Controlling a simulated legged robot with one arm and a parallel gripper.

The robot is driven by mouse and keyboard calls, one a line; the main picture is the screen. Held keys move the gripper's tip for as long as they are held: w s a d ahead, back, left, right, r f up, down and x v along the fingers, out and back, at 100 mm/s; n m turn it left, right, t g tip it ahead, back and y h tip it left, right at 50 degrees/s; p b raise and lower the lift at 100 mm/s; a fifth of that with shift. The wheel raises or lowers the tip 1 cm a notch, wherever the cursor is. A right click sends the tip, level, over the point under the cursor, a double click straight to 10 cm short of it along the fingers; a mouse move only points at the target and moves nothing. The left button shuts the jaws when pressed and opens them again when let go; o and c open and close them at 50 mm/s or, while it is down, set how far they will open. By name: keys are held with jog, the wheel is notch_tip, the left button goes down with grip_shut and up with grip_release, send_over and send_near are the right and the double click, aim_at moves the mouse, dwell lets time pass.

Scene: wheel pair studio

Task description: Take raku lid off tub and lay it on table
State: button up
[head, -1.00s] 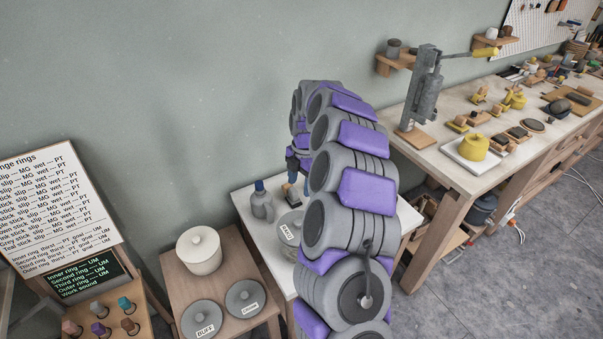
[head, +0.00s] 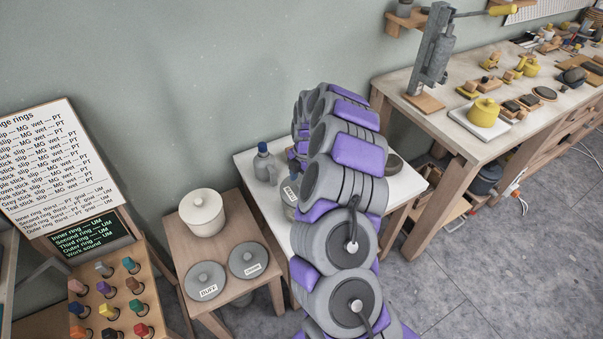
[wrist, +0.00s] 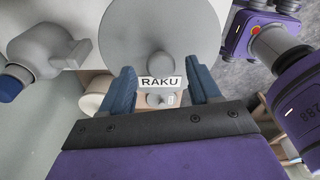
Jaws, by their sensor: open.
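The grey round raku lid (wrist: 165,28) with its RAKU label fills the top middle of the wrist view, and its knob (wrist: 158,64) stands up near the label. My gripper (wrist: 161,72) is open, with one blue finger to each side of the knob and label. I cannot tell how deep the fingers reach around the knob. The lid appears to be on the tub. The white table (head: 246,164) bears it.
A grey bottle with a blue cap (head: 264,166) stands left of the tub, close by in the wrist view (wrist: 45,38). Bare white tabletop (head: 413,190) shows right of my arm.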

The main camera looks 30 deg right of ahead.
jog(key=shift+d+f, duration=0.3)
jog(key=shift+d, duration=0.2)
jog(key=shift+a, duration=0.45)
jog(key=c, duration=0.5)
jog(key=shift+d, duration=0.15)
jog(key=c, duration=0.5)
jog(key=o, duration=0.4)
jog(key=shift+d, duration=0.1)
jog(key=shift+c, duration=0.5)
grip_shut()
